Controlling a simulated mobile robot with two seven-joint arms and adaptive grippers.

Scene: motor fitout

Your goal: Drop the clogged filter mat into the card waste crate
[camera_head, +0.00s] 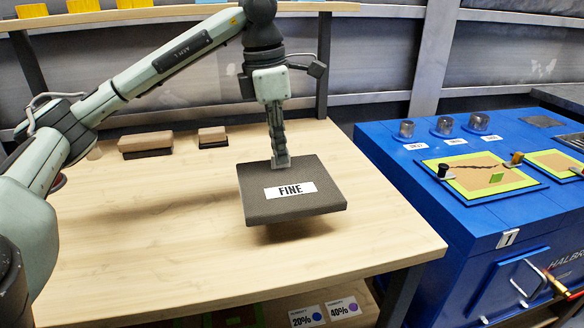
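A dark grey, flat square mat (262,206) with a white label reading "FINE" is in the head view, over the front right part of the wooden table. A shadow under it shows that it is held above the table top. My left gripper (281,162) comes down from above and is shut on the mat's far edge. I cannot tell from its face whether the mat is clogged. No card waste crate can be made out in this view. My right gripper is not in view.
The wooden table (120,255) is largely bare at front left. Two brown-and-dark blocks (147,145) (212,137) lie at its back. A blue cabinet (415,195) with knobs and boards stands at right. Cards marked 20% and 40% (345,308) show below the table's front edge.

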